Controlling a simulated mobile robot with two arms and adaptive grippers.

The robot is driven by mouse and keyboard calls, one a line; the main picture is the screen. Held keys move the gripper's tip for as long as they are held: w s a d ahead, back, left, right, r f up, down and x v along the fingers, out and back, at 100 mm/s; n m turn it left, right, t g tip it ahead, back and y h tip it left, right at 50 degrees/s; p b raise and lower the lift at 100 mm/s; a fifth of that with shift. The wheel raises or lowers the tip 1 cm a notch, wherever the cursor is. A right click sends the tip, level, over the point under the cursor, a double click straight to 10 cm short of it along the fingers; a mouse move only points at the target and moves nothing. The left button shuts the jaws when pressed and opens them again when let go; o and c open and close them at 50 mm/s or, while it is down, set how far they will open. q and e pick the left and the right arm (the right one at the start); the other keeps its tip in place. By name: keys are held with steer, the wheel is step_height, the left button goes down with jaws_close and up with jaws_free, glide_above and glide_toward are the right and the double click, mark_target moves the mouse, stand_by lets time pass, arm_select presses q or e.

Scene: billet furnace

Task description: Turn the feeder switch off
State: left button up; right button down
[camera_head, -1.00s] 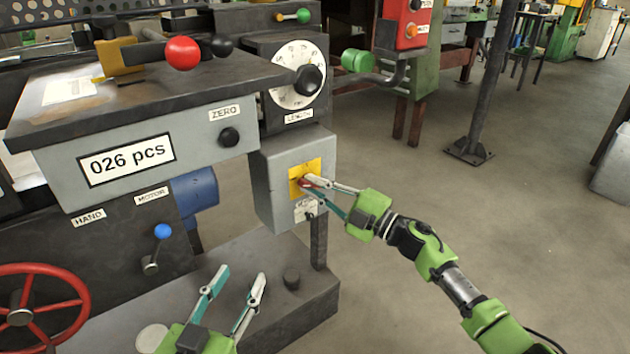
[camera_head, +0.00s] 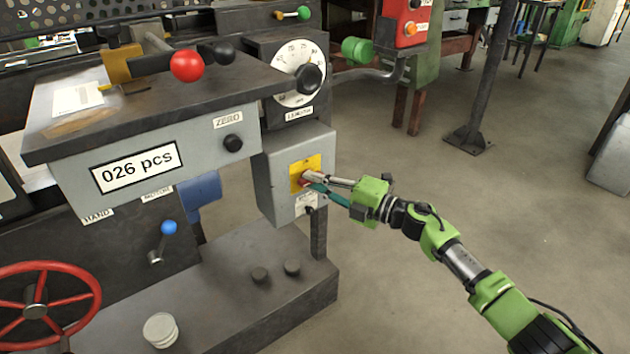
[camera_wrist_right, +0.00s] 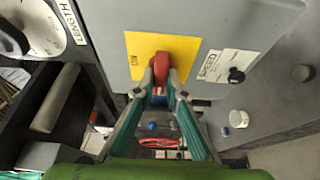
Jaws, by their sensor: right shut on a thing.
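The feeder switch is a red knob (camera_wrist_right: 159,68) on a yellow plate (camera_head: 306,166) on the front of a grey box (camera_head: 281,187). My right gripper (camera_head: 307,179) reaches in from the right, its fingertips at the knob. The right wrist view shows the two fingertips (camera_wrist_right: 160,88) closed on the red knob, one on each side. In the head view the fingers hide most of the knob. A label that seems to read "ON" stands on the yellow plate. My left gripper does not show.
A small black knob (camera_wrist_right: 236,75) sits beside a label on the same box. Above it are the length dial (camera_head: 299,73) and its black knob. The red ball lever (camera_head: 187,66) and red handwheel (camera_head: 36,303) are to the left.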

steer(key=shift+f, duration=0.1)
steer(key=c, duration=2.1)
jaws_free()
steer(key=v, duration=1.2)
